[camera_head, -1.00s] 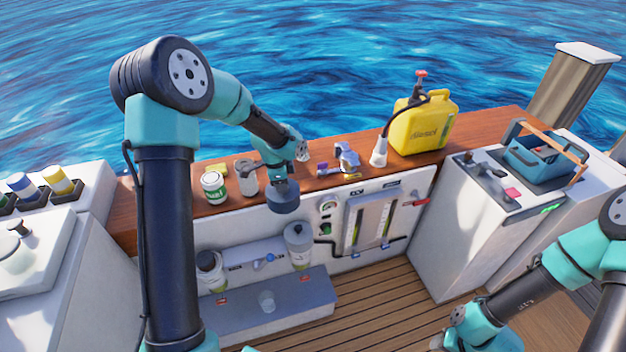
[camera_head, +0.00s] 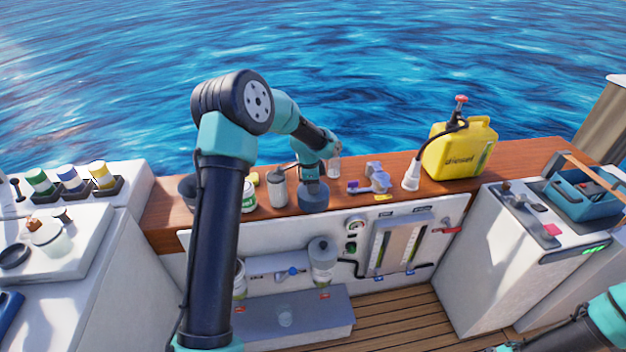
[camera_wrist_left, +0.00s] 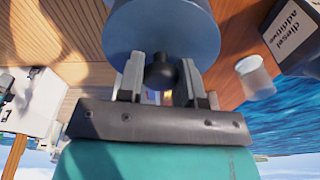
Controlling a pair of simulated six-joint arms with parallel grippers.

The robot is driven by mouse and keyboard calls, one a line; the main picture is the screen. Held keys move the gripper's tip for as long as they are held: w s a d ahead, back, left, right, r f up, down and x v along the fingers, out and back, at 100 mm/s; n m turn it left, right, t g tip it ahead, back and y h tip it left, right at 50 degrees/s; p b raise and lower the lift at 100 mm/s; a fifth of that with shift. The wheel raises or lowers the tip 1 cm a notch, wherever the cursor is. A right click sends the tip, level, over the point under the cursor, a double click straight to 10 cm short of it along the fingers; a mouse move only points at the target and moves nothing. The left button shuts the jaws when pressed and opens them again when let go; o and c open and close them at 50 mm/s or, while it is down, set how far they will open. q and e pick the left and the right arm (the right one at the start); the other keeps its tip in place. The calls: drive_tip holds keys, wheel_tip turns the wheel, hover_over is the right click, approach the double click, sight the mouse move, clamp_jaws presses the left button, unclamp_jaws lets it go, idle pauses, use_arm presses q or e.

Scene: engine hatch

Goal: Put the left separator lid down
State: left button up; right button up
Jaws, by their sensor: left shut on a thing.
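My left gripper (camera_head: 312,180) is shut on the knob of a round blue-grey lid (camera_head: 313,199). The lid hangs level below the gripper at the front edge of the wooden counter (camera_head: 400,165); I cannot tell if it touches the wood. In the left wrist view the lid (camera_wrist_left: 160,30) fills the top middle, with its dark knob between the fingers (camera_wrist_left: 160,80). The left separator (camera_head: 240,278) stands below, mostly hidden by my left arm. The right separator (camera_head: 322,262) has its lid on. My right gripper is out of view; only part of its arm shows.
On the counter, a grey canister (camera_head: 278,188) stands left of the lid, a clear cup (camera_head: 333,165) behind it. A purple-grey tool (camera_head: 375,178), white funnel (camera_head: 412,176) and yellow diesel can (camera_head: 460,150) are to the right.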

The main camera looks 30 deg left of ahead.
use_arm(q)
drive_tip(key=w+a, duration=0.4)
drive_tip(key=w, duration=0.2)
drive_tip(key=shift+w+f, duration=0.3)
drive_tip(key=shift+f, duration=0.05)
drive_tip(key=shift+w+a+f, duration=0.1)
drive_tip(key=shift+f, duration=0.8)
drive_tip(key=shift+w+a+f, duration=0.1)
drive_tip(key=shift+f, duration=0.8)
drive_tip(key=shift+f, duration=0.1)
drive_tip(key=o, duration=1)
drive_tip(key=shift+c, duration=0.2)
wheel_tip(320, 180, up, 12)
drive_tip(key=a, duration=0.1)
drive_tip(key=shift+s, duration=0.35)
